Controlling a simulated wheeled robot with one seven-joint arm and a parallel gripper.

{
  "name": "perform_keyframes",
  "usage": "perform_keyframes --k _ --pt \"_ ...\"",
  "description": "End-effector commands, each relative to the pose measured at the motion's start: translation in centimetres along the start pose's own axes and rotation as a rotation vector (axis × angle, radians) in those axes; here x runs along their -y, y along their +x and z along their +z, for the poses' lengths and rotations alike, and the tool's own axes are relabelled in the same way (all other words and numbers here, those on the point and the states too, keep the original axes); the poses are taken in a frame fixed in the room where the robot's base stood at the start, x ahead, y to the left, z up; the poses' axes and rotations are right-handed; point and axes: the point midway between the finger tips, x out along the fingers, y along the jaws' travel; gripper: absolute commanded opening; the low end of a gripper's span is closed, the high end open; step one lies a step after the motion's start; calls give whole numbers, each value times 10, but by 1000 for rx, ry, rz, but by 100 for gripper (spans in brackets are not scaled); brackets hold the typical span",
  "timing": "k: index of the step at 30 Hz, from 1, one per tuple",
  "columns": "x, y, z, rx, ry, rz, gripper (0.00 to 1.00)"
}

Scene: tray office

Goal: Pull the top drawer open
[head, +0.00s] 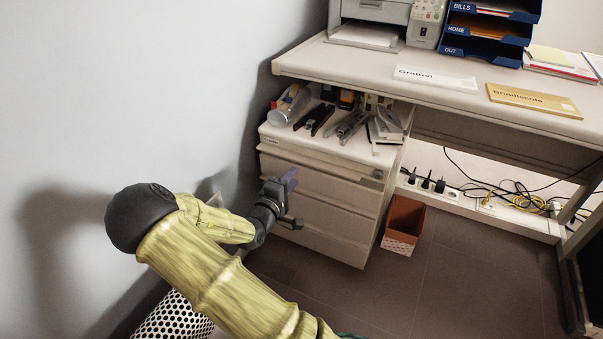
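A pale drawer cabinet stands under the left end of the desk. Its top drawer (335,182) appears shut, its front level with the drawers below. My gripper (291,198) is in front of the left part of the cabinet, at about the height of the upper drawers. I cannot tell whether it touches the drawer front. The fingers are small and partly blurred against the cabinet, so their opening does not show. My arm and gripper hide the lower left part of the cabinet front.
Staplers, a clear cup (287,108) and papers lie on the cabinet top (345,148). The desk (440,92) overhangs it. A brown bin (404,222) stands right of the cabinet. A wall (130,90) is close on the left. Cables (515,195) lie under the desk. Floor in front is clear.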

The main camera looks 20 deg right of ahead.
Motion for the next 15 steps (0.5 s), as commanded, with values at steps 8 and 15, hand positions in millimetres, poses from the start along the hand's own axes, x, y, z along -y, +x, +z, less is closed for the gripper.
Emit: perform_keyframes --k 8,15 --pt "4 49 0 1 3 1 29" --pt "0 67 0 0 -1 1 29"
